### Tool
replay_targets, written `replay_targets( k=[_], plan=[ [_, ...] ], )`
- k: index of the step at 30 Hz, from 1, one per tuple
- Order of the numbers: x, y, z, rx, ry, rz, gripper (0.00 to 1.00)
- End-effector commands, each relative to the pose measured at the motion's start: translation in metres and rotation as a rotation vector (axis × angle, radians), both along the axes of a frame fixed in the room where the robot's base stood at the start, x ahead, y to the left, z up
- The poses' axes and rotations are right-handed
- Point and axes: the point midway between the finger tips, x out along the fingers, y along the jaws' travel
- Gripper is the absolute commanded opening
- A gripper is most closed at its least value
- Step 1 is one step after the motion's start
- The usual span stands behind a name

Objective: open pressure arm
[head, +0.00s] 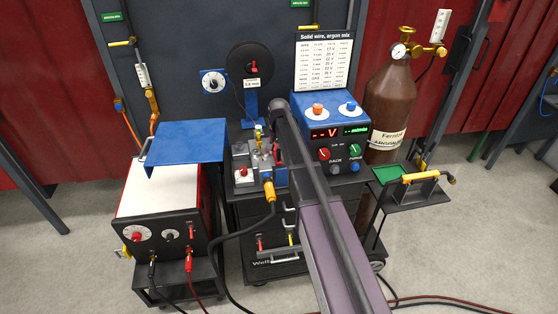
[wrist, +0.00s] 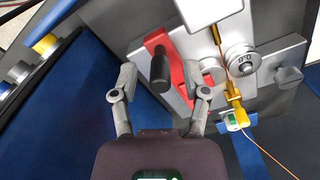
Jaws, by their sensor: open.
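In the wrist view my gripper (wrist: 164,85) is open, with one finger on each side. A red lever (wrist: 178,72) with a black cylindrical handle (wrist: 162,67) lies between and just beyond the fingertips. The right fingertip is close to the red lever; I cannot tell whether they touch. The lever sits on a grey metal block (wrist: 140,62), beside a round silver knob (wrist: 242,60) and a yellow part (wrist: 231,88). I cannot tell for certain which part is the pressure arm. In the head view the wire-feed mechanism (head: 243,172) is partly hidden by my arm, and my fingers cannot be made out.
A blue control box (head: 335,130) with dials and a settings chart (head: 323,62) stands right of the feeder. A black wire spool (head: 250,68) rises behind it. A blue panel (head: 185,143) is at left. A brown gas cylinder (head: 390,100) stands further right.

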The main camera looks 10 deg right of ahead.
Motion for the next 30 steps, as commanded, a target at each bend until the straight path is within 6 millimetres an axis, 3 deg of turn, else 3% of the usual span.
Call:
replay_targets(
  k=[7,22,23,28,29,30],
  plan=[
    [0.000,0.000,-0.017,0.000,0.000,0.000,0.60],
    [0.000,0.001,-0.020,0.000,0.000,0.001,0.60],
    [0.000,0.001,-0.020,0.000,0.000,0.001,0.57],
    [0.000,0.001,-0.020,0.000,0.000,0.001,0.06],
    [0.000,0.001,-0.020,0.000,0.000,0.001,0.00],
    [0.000,0.001,-0.020,0.000,0.000,0.001,0.00]
  ],
)
